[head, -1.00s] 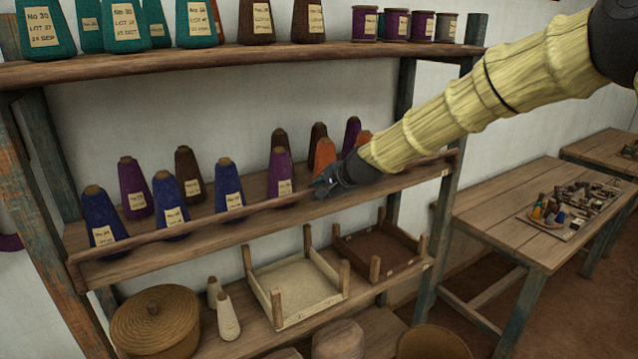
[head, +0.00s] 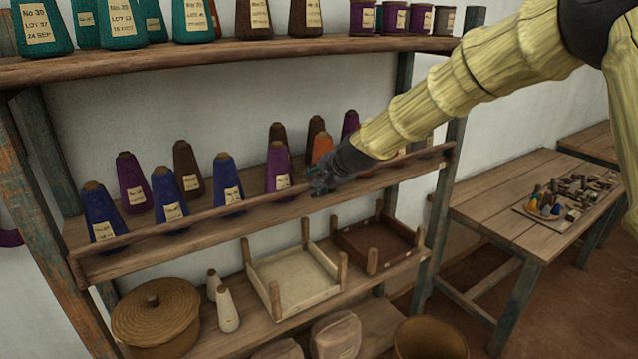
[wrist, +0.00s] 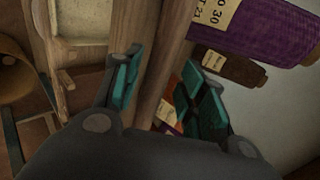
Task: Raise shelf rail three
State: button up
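A thin wooden rail (head: 150,234) runs along the front of the middle shelf, low in front of the yarn cones; I take it as the rail of the task. My gripper (head: 320,187) is at this rail, right of its middle. In the wrist view my gripper (wrist: 163,90) has its two teal-padded fingers apart. The rail (wrist: 170,62) passes between them with gaps showing, so I see no firm hold. The lower ends of the fingers are partly hidden by the gripper body.
Purple, blue, brown and orange cones, including a purple cone (head: 278,168), stand close behind the rail. The top shelf (head: 330,50) carries more cones. Below are a pale tray (head: 300,277), a brown tray and a lidded basket (head: 155,315). A table (head: 500,205) stands right.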

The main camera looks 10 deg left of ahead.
jog(key=shift+d, duration=0.15)
jog(key=shift+s+d+r, duration=0.1)
jog(key=shift+s, duration=0.05)
jog(key=v, duration=1.1)
jog(key=shift+r, duration=0.2)
jog(key=s+d+f+n+g+h+b, duration=0.15)
jog(key=s+d+f, duration=0.35)
jog(key=f, duration=1)
jog(key=s+d+f+n+g+h+b, duration=0.1)
jog(key=s+d+f+b, duration=0.3)
jog(key=f, duration=1.1)
jog(key=s+d+f+n+g+h+b, duration=0.1)
jog(key=s+d+f, duration=0.4)
jog(key=f, duration=1)
jog(key=s+d+f+n+g+h+b, duration=0.15)
jog(key=s+d+f+b, duration=0.45)
jog(key=s+f, duration=1)
jog(key=s+d+f+n+g, duration=0.1)
jog(key=s+d+f, duration=0.2)
jog(key=s, duration=0.4)
jog(key=s+d+f+n+b, duration=0.1)
jog(key=s+d+f+n, duration=0.1)
jog(key=s, duration=0.5)
jog(key=s+d+f+n+g+h+b, duration=0.1)
jog(key=s+d+f, duration=0.3)
jog(key=s, duration=0.3)
jog(key=shift+s+d+f+g, duration=0.3)
jog(key=shift+s+d+f, duration=0.1)
jog(key=shift+f, duration=0.2)
